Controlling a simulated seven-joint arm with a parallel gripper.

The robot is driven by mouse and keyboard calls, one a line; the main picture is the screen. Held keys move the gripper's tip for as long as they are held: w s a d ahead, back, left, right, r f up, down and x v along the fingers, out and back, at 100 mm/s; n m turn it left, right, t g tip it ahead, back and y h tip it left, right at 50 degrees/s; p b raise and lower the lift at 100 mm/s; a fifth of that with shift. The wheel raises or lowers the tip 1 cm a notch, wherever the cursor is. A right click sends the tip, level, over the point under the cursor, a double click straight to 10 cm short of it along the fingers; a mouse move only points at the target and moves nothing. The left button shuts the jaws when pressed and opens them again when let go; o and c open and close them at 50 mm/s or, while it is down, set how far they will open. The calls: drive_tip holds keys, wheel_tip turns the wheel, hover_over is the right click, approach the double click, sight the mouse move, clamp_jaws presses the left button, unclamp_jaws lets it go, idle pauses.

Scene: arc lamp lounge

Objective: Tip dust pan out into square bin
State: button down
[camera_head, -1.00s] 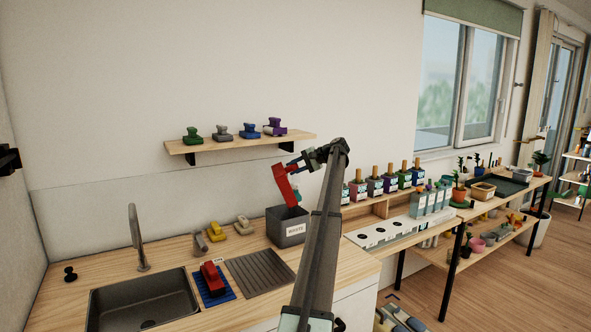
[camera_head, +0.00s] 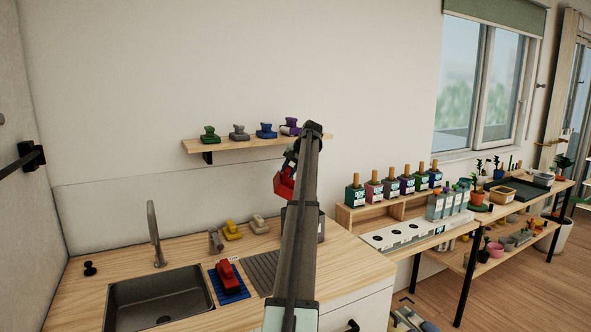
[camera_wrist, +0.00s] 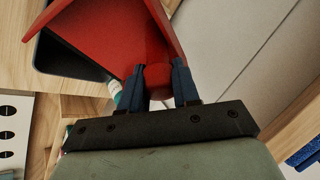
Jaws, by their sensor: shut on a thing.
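The red dust pan (camera_head: 285,184) hangs in the air above the counter, tilted, its lower part partly hidden by my arm. My gripper (camera_wrist: 158,82) is shut on its red handle in the wrist view, where the pan (camera_wrist: 115,32) spreads out beyond the fingers. The grey square bin (camera_head: 321,228) stands on the counter below and slightly right of the pan, mostly hidden behind my arm. In the wrist view a dark shape lies under the pan's left edge; I cannot tell for sure whether it is the bin. The pan's contents cannot be made out.
A wall shelf (camera_head: 232,146) with several coloured objects is close behind my gripper. A sink (camera_head: 160,298), a red object (camera_head: 228,275) on a blue mat and yellow and beige objects are on the counter at left. Bottles (camera_head: 388,187) stand on the right-hand rack.

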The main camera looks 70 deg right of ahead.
sight(278, 178)
drive_tip(key=shift+w+a+f+g+h, duration=0.2)
drive_tip(key=shift+w+a+f+g, duration=0.1)
drive_tip(key=shift+w+g, duration=0.25)
drive_tip(key=shift+w+a+f+g+h, duration=0.25)
drive_tip(key=shift+w+f+g, duration=0.1)
drive_tip(key=shift+w, duration=0.25)
drive_tip(key=shift+w+a+f+n+g+h, duration=0.15)
drive_tip(key=shift+w+a+f+n+g, duration=0.05)
drive_tip(key=shift+w+f+g, duration=0.2)
drive_tip(key=shift+w+a+f+n+g+h, duration=0.15)
drive_tip(key=shift+w+f+n+g, duration=0.1)
drive_tip(key=shift+w+g, duration=0.2)
drive_tip(key=shift+w+a+f+g+h, duration=0.25)
drive_tip(key=shift+w+f+g, duration=0.2)
drive_tip(key=shift+f+g, duration=0.15)
drive_tip(key=shift+w+a+f+g+h, duration=0.15)
drive_tip(key=shift+w+f+g+h, duration=0.05)
drive_tip(key=shift+w+f+g, duration=0.3)
drive_tip(key=shift+d+r, duration=0.1)
drive_tip(key=shift+r, duration=0.2)
drive_tip(key=shift+s+r, duration=0.1)
drive_tip(key=shift+r, duration=2.1)
